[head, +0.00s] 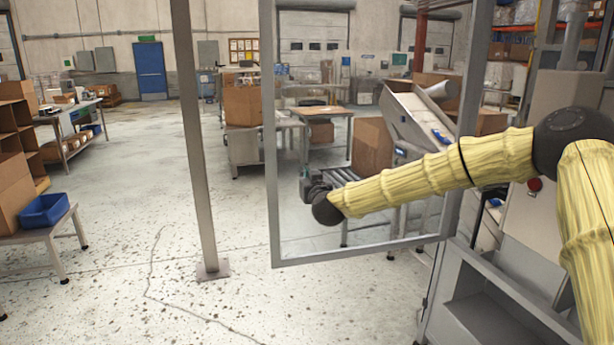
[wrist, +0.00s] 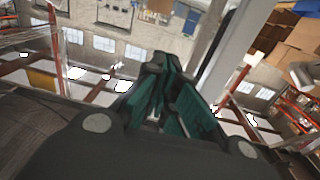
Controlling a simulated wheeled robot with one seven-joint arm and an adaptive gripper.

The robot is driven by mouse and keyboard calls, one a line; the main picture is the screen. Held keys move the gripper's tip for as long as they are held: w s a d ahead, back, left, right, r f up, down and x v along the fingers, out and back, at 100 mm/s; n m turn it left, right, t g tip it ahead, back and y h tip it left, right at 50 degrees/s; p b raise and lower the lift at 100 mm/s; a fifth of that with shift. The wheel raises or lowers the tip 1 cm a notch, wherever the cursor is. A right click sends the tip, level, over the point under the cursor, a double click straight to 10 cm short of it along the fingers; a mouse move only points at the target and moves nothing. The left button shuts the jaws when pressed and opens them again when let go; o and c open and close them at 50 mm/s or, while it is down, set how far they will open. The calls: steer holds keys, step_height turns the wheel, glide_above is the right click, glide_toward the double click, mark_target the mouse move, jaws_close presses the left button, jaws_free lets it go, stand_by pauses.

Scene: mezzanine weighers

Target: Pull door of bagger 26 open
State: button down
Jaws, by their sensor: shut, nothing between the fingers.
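The bagger door is a clear panel in a grey metal frame (head: 268,130) in the middle of the head view. It stands swung out from the grey bagger (head: 555,105) at right. My yellow-sleeved arm reaches left across the panel. My gripper (head: 305,187) is near the frame's left upright, lower down, and looks a little apart from it. In the wrist view my gripper (wrist: 158,75) has its green-padded fingers together with nothing held. The door's handle and the bagger's number cannot be made out.
A grey post (head: 197,130) stands on the floor left of the door. A bench with a blue bin (head: 44,209) is at far left. A conveyor and cardboard box (head: 372,146) lie beyond the panel. The speckled floor at left is clear.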

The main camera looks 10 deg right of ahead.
steer(key=s+b, duration=0.2)
steer(key=s, duration=1)
steer(key=s+a+f+g+y, duration=0.15)
steer(key=s+f, duration=0.25)
steer(key=f, duration=0.7)
steer(key=s+f+g+h, duration=0.1)
steer(key=s+f+g, duration=0.25)
steer(key=f, duration=0.65)
steer(key=s+f+g+p, duration=0.1)
steer(key=s+f+g, duration=0.1)
steer(key=s+f, duration=0.65)
steer(key=s+f+g, duration=0.2)
steer(key=s+f, duration=0.4)
steer(key=f, duration=0.5)
steer(key=s+d+f+g+h, duration=0.1)
steer(key=s+d+f+g, duration=0.2)
steer(key=s, duration=0.9)
steer(key=s+d+f+m+g, duration=0.1)
steer(key=s+d+f+g, duration=0.2)
steer(key=s+f, duration=0.4)
steer(key=s+d+f+g+h+p, duration=0.1)
steer(key=s+d+f, duration=0.4)
steer(key=s, duration=1.1)
steer(key=shift+s+m+g+h, duration=0.3)
steer(key=shift+m+g+h, duration=0.1)
steer(key=shift+g, duration=0.5)
steer(key=shift+w+f, duration=0.1)
